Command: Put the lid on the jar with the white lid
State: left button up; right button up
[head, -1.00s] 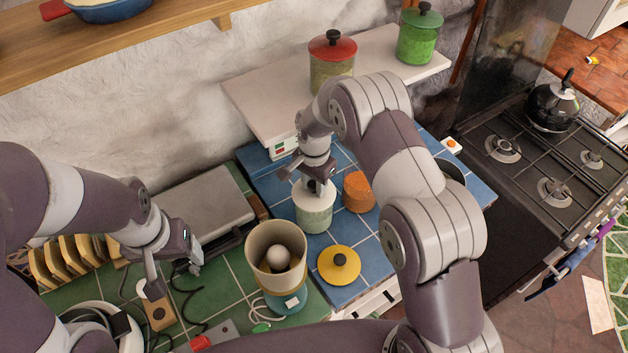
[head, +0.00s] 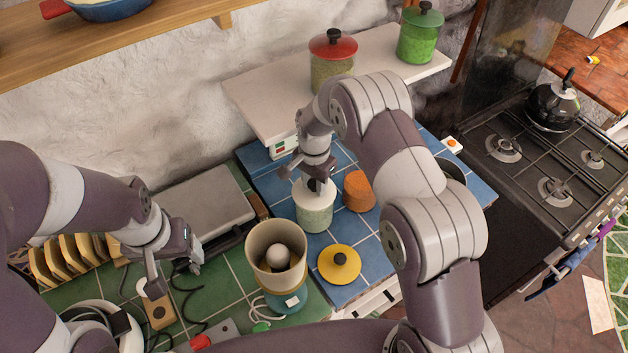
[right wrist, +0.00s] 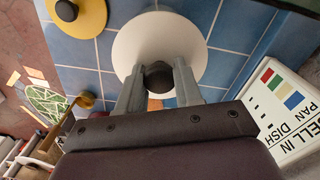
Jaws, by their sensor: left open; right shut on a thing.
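The jar (head: 315,219) has a pale green speckled body and stands upright on the blue tiles. The white lid (head: 306,184) sits at the top of the jar; I cannot tell from here whether it is fully seated. My right gripper (head: 318,182) points down over the jar and is shut on the lid's dark knob (right wrist: 158,77). In the right wrist view the white lid (right wrist: 135,45) fills the space beyond the fingers and hides the jar. My left gripper (head: 172,278) is open and empty at the left, above the green tiles, away from the jar.
A yellow lid (head: 339,264) lies right of a beige container with a blue base (head: 276,247). An orange cylinder (head: 359,191) stands close beside the jar. A white shelf (head: 262,100) with a red-lidded jar (head: 333,62) and a green jar (head: 419,36) is behind.

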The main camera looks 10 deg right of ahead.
dwell(0.3)
jog(key=shift+f+b, duration=0.3)
jog(key=shift+f, duration=0.05)
jog(key=shift+s+f, duration=0.1)
jog(key=shift+f, duration=0.05)
dwell(0.4)
jog(key=o, duration=1.7)
jog(key=shift+c, duration=0.2)
